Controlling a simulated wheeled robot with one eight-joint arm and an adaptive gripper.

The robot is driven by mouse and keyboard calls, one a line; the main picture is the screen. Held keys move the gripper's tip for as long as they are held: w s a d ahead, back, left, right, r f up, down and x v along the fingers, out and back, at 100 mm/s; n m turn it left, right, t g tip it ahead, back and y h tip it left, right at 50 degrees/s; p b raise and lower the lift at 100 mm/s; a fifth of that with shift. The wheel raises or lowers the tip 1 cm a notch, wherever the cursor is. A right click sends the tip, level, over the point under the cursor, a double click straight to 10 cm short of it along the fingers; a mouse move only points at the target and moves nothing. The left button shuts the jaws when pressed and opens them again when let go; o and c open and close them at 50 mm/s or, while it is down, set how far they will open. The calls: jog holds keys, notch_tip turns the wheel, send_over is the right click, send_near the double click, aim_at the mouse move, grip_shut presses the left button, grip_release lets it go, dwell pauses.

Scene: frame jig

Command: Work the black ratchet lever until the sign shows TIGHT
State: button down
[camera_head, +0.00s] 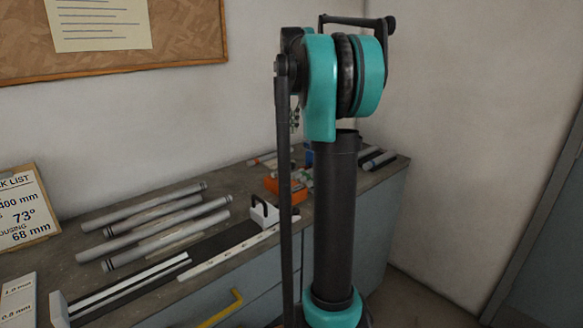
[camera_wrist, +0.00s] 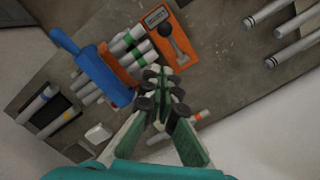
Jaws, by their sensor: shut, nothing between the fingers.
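In the wrist view an orange base (camera_wrist: 184,36) lies on the bench at top centre. It carries a small sign (camera_wrist: 156,17) whose lettering is too small to read. A lever with a round black knob (camera_wrist: 167,31) stands on the base below the sign. My gripper (camera_wrist: 162,75) is shut and empty, below the lever in the picture and apart from it, with its fingertips pointing toward the base. In the head view an orange patch (camera_head: 284,186) shows on the far end of the bench, partly behind my arm. My gripper is hidden there.
A blue tool (camera_wrist: 92,65) and several tubes with green bands (camera_wrist: 125,44) lie left of the orange base. A black tray (camera_wrist: 46,112) and a small white block (camera_wrist: 99,132) are farther left. Grey tubes (camera_wrist: 297,22) lie at right. Bench between is clear.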

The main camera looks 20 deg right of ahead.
dwell(0.3)
jog(key=s, duration=0.1)
jog(key=s+a+f, duration=0.1)
jog(key=s+f, duration=0.1)
jog(key=shift+s+a, duration=0.1)
jog(key=shift+a, duration=0.15)
send_over(284, 170)
jog(key=s+d, duration=0.2)
jog(key=shift+f, duration=3.4)
